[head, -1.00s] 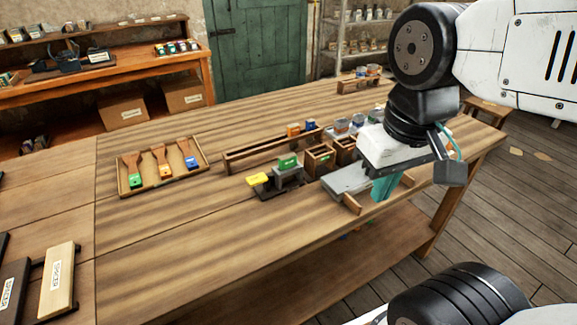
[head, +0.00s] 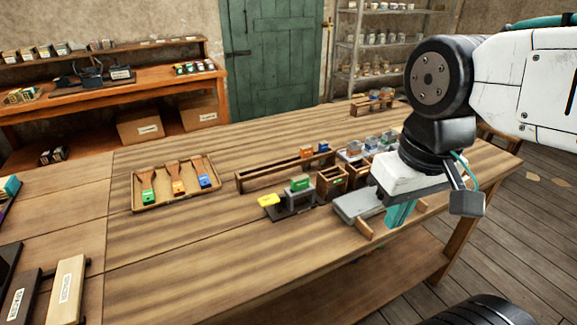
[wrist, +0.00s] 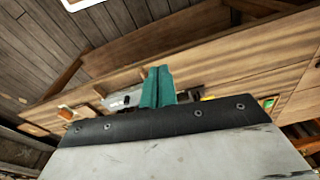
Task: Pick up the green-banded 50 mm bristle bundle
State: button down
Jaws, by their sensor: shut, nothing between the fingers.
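A green block (head: 301,184) sits on a small grey stand (head: 294,201) near the middle of the workbench, with a yellow piece (head: 269,200) at its left. Green also shows inside a small wooden bin (head: 331,183) just right of it. I cannot tell which green thing is the 50 mm bristle bundle. My gripper (head: 400,214) has teal fingers, hangs over the bench's front right edge, and is right of these things and apart from them. The fingers are shut together and empty, as the wrist view also shows (wrist: 157,87).
A wooden tray (head: 139,207) with green, orange and blue-banded brushes lies at the left. A long wooden rack (head: 265,178) stands behind the stand. A grey plate (head: 357,205) lies beside my gripper. Bare bench (head: 200,260) lies in front of the tray.

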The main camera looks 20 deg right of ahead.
jog(key=c, duration=1.5)
grip_release()
jog(key=shift+f, duration=0.1)
jog(key=o, duration=0.5)
jog(key=shift+w+f+g, duration=0.15)
jog(key=shift+f+g, duration=0.15)
jog(key=shift+c, duration=0.2)
jog(key=o, duration=0.4)
jog(key=w, duration=0.1)
jog(key=w+f, duration=0.1)
jog(key=w+g, duration=0.1)
jog(key=shift+a+f, duration=0.3)
jog(key=shift+f, duration=0.05)
jog(key=n+t, duration=0.2)
jog(key=t, duration=0.3)
send_near(300, 178)
jog(key=x, duration=0.3)
jog(key=shift+y, duration=0.3)
jog(key=shift+x, duration=3.7)
